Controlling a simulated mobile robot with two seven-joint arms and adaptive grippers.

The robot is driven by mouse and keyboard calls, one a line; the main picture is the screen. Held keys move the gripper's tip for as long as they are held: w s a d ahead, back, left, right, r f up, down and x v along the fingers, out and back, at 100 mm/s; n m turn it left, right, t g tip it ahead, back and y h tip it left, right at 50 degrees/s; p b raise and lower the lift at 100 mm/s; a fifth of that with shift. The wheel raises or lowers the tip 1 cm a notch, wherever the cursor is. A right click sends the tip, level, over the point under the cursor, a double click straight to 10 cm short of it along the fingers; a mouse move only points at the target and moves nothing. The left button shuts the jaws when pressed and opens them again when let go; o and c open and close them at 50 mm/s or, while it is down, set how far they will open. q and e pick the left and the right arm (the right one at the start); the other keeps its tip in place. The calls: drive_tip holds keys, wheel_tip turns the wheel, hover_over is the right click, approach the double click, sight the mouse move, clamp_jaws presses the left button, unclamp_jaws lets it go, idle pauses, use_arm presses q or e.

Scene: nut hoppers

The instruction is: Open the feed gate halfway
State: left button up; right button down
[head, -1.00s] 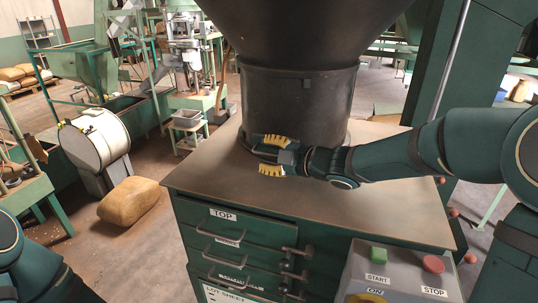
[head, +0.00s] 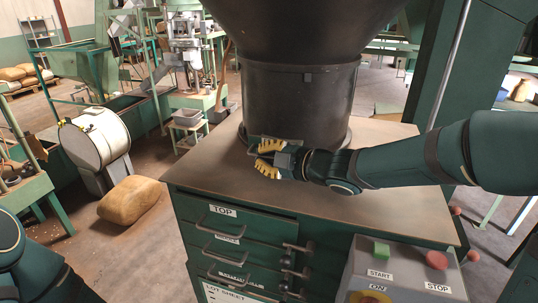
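The black hopper (head: 300,100) stands with its round neck on the machine's top plate. At the left front foot of the neck is the feed gate's handle, a small dark bar (head: 257,155), mostly hidden by my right gripper. My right gripper (head: 266,158) reaches in from the right, its yellow-padded fingers pointing left and closed to a narrow gap on the handle. How far the gate stands open cannot be seen. My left gripper is out of view; only part of my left arm shows at the lower left.
The brown top plate (head: 395,205) is otherwise clear. Below its front edge are drawers (head: 236,232) with bar handles. A control box (head: 400,277) with a green and a red button stands at the lower right. A tan sack (head: 130,200) lies on the floor at left.

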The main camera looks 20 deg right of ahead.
drive_tip(key=shift+s+a+f, duration=0.1)
drive_tip(key=shift+s+a, duration=0.15)
drive_tip(key=shift+s, duration=0.1)
drive_tip(key=shift+w, duration=0.1)
drive_tip(key=c, duration=1.1)
unclamp_jaws()
drive_tip(key=shift+o, duration=0.2)
drive_tip(key=shift+d, duration=0.1)
drive_tip(key=v, duration=1.2)
